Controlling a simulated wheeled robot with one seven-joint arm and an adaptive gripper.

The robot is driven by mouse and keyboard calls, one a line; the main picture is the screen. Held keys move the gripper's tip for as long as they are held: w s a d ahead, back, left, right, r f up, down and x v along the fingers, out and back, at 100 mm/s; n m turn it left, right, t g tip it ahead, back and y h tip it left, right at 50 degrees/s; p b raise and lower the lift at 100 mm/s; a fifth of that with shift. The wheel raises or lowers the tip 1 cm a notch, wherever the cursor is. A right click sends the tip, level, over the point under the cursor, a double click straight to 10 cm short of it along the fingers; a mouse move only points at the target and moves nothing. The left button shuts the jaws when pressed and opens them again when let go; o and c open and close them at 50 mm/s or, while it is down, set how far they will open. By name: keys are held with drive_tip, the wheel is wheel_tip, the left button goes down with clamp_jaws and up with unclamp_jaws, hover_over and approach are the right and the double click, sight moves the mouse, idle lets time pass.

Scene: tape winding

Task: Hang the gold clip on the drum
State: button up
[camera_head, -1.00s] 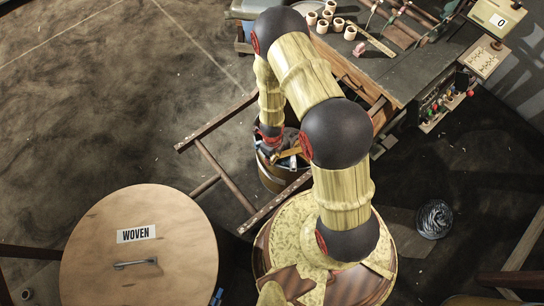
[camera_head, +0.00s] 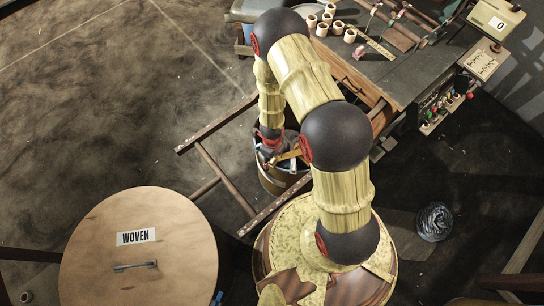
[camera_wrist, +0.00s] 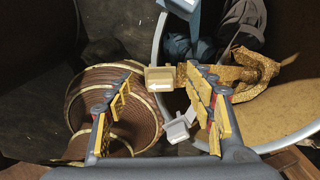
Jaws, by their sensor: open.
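A rough gold piece (camera_wrist: 250,75), which looks like the gold clip, shows in the wrist view behind and right of my right finger. It lies across the inside of a round grey-rimmed container (camera_wrist: 157,42), which looks like the drum. I cannot tell whether it hangs on the rim. In the head view the drum is a banded barrel (camera_head: 280,184) below my arm's end, with a gold strip (camera_head: 290,154) above it. My gripper (camera_wrist: 165,102) is open, its yellow-padded fingers wide apart, with no object held between them. In the head view my arm partly hides it.
A brown ridged roll (camera_wrist: 140,112) is behind my left finger. A round wooden top marked WOVEN (camera_head: 105,265) stands lower left. A workbench (camera_head: 390,70) with several cups is at the upper right.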

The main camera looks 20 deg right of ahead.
drive_tip(key=shift+r, duration=3.55)
